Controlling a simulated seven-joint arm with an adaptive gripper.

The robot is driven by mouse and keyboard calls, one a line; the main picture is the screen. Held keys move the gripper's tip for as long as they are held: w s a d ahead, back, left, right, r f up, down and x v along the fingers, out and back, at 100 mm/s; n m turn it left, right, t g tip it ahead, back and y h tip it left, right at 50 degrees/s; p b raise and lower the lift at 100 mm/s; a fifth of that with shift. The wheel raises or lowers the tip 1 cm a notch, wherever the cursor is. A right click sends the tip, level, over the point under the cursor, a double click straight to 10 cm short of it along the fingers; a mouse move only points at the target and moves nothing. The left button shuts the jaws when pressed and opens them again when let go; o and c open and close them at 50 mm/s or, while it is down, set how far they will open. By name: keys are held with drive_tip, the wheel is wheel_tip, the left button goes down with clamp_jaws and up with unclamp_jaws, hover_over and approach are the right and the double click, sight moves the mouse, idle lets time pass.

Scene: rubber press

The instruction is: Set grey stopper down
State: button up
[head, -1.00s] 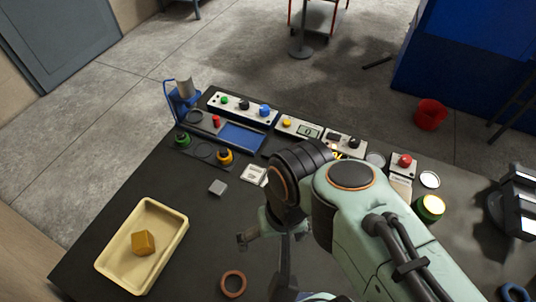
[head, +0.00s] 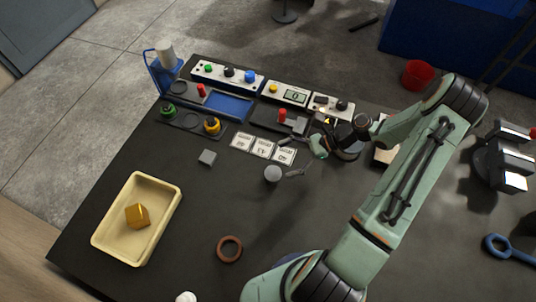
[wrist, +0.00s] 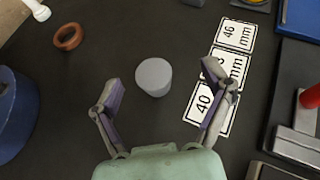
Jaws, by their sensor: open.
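The grey stopper (head: 272,174) is a small round plug on the dark table, just in front of the white number cards. In the wrist view the grey stopper (wrist: 154,77) shows its pale round top between my two fingers, with a gap on each side. My gripper (head: 287,160) is open and comes in from the right in the head view. In the wrist view my gripper (wrist: 169,84) has its fingers spread wide, with nothing held. The stopper appears to stand upright on the table.
White cards (head: 262,148) marked 40, 43 and 46 mm lie behind the stopper. A brown ring (head: 229,249) and a cream tray (head: 110,257) with a yellow block are nearer.

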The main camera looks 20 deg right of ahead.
sight(275, 173)
drive_tip(key=s+f+m+t, duration=0.1)
drive_tip(key=s+d+f+m+t, duration=0.1)
drive_tip(key=shift+s+d+f+m+y, duration=0.2)
drive_tip(key=shift+d+f+m+y, duration=0.05)
drive_tip(key=shift+m+y, duration=0.05)
drive_tip(key=x, duration=0.6)
drive_tip(key=shift+a+f, duration=0.15)
drive_tip(key=shift+c, duration=0.3)
drive_tip(key=c, duration=1.2)
drive_tip(key=shift+c, duration=0.2)
